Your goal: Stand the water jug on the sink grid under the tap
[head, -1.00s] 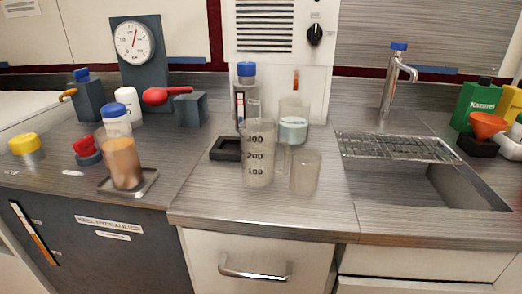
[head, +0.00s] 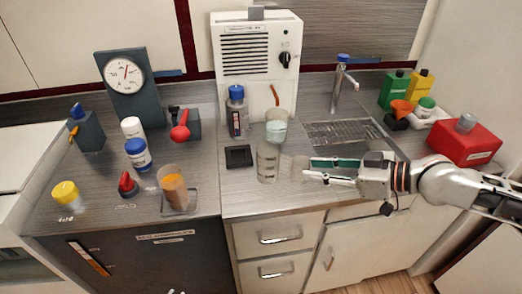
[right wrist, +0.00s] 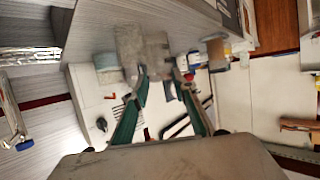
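The clear water jug (head: 267,162) with dark graduation marks stands upright on the counter, left of the sink. The metal sink grid (head: 343,131) lies over the back of the sink, under the blue-capped tap (head: 342,80). My right gripper (head: 309,170) is open, its fingers pointing left towards the cup and jug. In the right wrist view my right gripper (right wrist: 157,76) has its fingertips apart, with blurred clear vessels just beyond; I cannot tell contact. My left gripper is out of view.
A clear container with a teal band (head: 276,127) stands behind the jug. A black square tray (head: 239,156) lies left of it, near a blue-capped bottle (head: 237,112). A red box (head: 464,143) stands right of the sink. An amber-filled cup (head: 174,187) stands front left.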

